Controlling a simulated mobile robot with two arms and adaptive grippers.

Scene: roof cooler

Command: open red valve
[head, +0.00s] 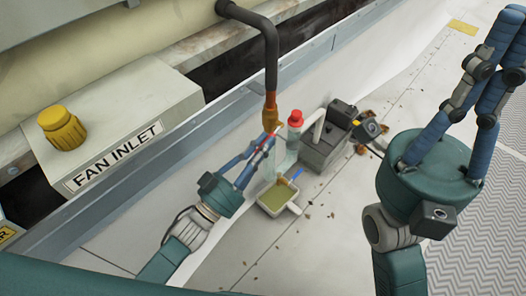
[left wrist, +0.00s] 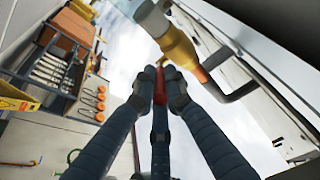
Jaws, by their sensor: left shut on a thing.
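The red valve handle (head: 265,144) sits below the end of the brass pipe fitting (head: 270,112) at the middle of the head view. My left gripper (head: 258,153) is shut on it. In the left wrist view the red handle (left wrist: 160,86) shows between the closed fingers, close under the brass fitting (left wrist: 180,46). The fingers hide part of the handle, and I cannot tell how far it is turned. My right gripper (head: 490,75) is raised at the right, away from the valve.
A clear bottle with a red cap (head: 295,118) stands just right of the valve. A tray of yellowish liquid (head: 276,200) lies below. A dark grey pump-like device (head: 325,140) is behind. A FAN INLET box (head: 125,125) with a yellow knob (head: 62,128) is at left.

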